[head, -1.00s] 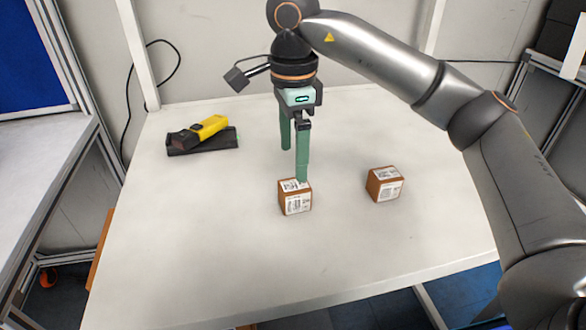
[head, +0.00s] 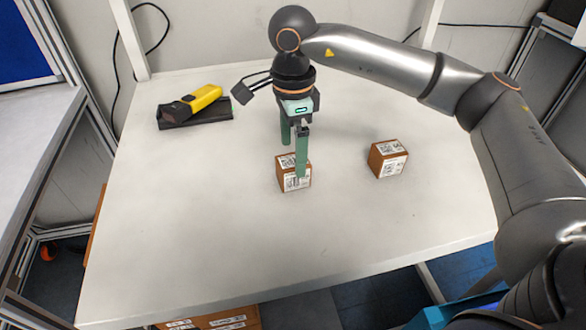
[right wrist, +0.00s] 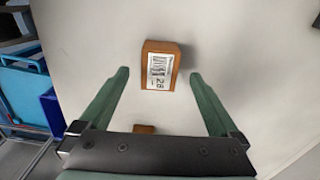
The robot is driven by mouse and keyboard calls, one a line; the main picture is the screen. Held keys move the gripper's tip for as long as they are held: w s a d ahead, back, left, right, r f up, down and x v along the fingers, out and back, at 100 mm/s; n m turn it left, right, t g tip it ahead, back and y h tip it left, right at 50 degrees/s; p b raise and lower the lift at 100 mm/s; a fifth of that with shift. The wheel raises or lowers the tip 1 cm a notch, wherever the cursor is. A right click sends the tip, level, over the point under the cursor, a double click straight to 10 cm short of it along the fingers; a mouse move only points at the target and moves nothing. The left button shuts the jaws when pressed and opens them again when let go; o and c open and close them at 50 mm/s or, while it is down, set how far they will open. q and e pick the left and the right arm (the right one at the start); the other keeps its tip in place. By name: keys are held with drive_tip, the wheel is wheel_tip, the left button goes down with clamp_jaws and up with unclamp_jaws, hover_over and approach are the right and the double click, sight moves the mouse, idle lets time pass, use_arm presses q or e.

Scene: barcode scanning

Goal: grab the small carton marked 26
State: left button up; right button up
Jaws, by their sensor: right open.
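The small carton marked 26 (right wrist: 161,71) is brown with a white label and stands on the table. In the right wrist view it shows between the lines of my two fingers, near the tips, with a gap on each side. In the head view it is the left carton (head: 284,179), partly covered by my near finger. My right gripper (head: 294,162) points down over it, open, with green fingers; it also shows in the right wrist view (right wrist: 159,73). I cannot tell whether a finger touches it. My left gripper is not in view.
A second brown carton (head: 388,159) stands to the right. A yellow and black scanner (head: 195,102) lies on a black base (head: 212,116) at the back left. The front of the white table (head: 230,245) is clear. Boxes (head: 215,318) sit below its front edge.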

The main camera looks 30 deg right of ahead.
drive_tip(key=f, duration=0.4)
drive_tip(key=shift+s+d, duration=0.1)
drive_tip(key=shift+d, duration=0.2)
clamp_jaws()
idle(0.5)
